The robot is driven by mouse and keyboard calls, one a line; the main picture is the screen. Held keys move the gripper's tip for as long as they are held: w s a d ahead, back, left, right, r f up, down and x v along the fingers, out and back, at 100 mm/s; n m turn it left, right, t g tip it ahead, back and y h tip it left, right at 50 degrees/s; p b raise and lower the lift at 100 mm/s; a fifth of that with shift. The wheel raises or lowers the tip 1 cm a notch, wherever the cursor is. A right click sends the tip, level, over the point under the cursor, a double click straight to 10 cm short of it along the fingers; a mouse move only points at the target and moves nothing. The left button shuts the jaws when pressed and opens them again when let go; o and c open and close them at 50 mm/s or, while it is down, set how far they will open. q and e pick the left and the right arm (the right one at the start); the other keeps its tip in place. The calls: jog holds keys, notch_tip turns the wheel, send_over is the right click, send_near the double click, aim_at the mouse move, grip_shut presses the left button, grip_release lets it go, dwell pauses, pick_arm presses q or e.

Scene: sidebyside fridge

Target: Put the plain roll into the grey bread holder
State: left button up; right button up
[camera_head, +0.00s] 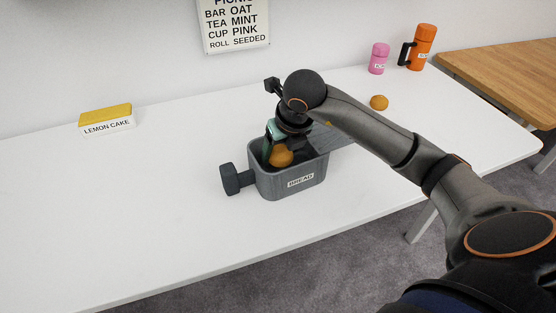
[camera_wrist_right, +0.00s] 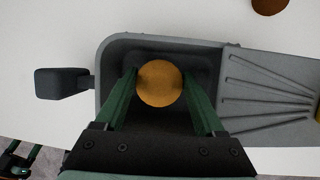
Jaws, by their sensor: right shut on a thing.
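The grey bread holder (camera_head: 262,187), labelled BREAD, stands on the white table, with a dark knob handle on its left and a ridged grey board on its right. My right gripper (camera_head: 279,146) points down into its basin and is shut on an orange-brown roll (camera_head: 281,156). In the right wrist view the roll (camera_wrist_right: 160,84) sits between the green fingers, inside the basin's outline; its surface looks smooth. I cannot tell whether it touches the basin floor. My left gripper (camera_wrist_right: 20,158) shows small at the lower left of that view, its fingers apart.
Another roll (camera_head: 379,102) lies behind the holder to the right; its top is too small to judge. A lemon cake box (camera_head: 106,119) is at left. The table's left part is clear.

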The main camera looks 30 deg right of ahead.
aim_at(278, 158)
jog(key=shift+w+f, duration=0.35)
jog(key=shift+f, duration=0.1)
jog(key=shift+w+f, duration=0.15)
jog(key=shift+f, duration=0.75)
jog(key=shift+w+f, duration=0.1)
jog(key=shift+f, duration=0.75)
jog(key=shift+f+b, duration=0.15)
jog(key=shift+b, duration=0.15)
jog(key=o, duration=1.3)
jog(key=shift+s+r, duration=0.1)
jog(key=shift+r, duration=0.4)
jog(key=p+v, duration=0.2)
jog(key=v, duration=0.9)
jog(key=shift+s+r, duration=0.1)
jog(key=shift+s, duration=0.05)
